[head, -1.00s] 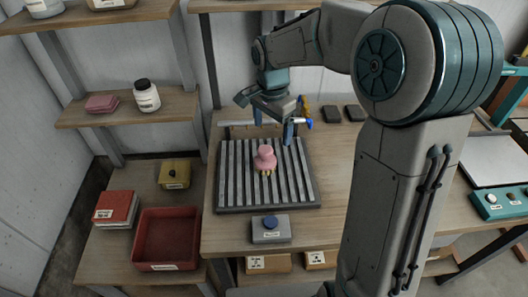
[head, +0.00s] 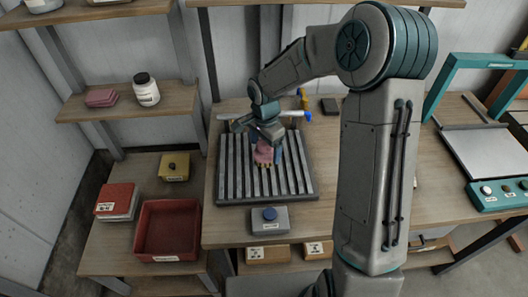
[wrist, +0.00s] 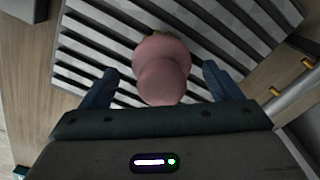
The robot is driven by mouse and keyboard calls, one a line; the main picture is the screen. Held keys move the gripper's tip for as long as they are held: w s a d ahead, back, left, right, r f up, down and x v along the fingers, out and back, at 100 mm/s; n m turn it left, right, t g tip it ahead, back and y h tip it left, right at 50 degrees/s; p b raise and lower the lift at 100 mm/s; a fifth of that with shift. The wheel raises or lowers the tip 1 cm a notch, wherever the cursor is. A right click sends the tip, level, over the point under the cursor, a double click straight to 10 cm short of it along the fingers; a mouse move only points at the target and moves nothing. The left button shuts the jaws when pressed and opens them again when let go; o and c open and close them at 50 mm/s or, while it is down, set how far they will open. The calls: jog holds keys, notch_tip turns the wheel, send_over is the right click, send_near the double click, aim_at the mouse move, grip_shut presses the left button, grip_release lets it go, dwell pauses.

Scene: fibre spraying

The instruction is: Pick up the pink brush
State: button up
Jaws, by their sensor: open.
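The pink brush (head: 263,155) stands on the grey slatted rack (head: 235,178) on the table, its bristles showing at the front bottom. In the wrist view the brush (wrist: 162,70) shows from above, with its rounded pink top between the two blue fingers. My gripper (head: 266,152) is open just over and around the brush in the head view. In the wrist view my gripper (wrist: 160,85) has a gap between the brush and each finger. Part of the brush's top is hidden behind the gripper in the head view.
A red tray (head: 168,232), a red-topped stack (head: 117,201) and a yellow box (head: 174,167) stand on the left table.

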aim_at(264, 152)
jog(key=shift+a+f, duration=0.1)
jog(key=shift+f, duration=1.45)
jog(key=c, duration=1.1)
jog(key=shift+w+r, duration=0.1)
jog(key=shift+r, duration=0.05)
jog(key=shift+r, duration=0.55)
notch_tip(264, 152, up, 2)
jog(key=shift+r+b, duration=0.15)
jog(key=shift+b, duration=0.15)
jog(key=d+r, duration=0.2)
jog(key=d, duration=0.2)
jog(key=d+r+b, duration=0.1)
jog(key=d+r, duration=0.2)
jog(key=s+d+r, duration=0.1)
jog(key=d+r, duration=0.1)
jog(key=d, duration=0.2)
jog(key=shift+d+r+b, duration=0.2)
jog(key=shift+d+b, duration=0.1)
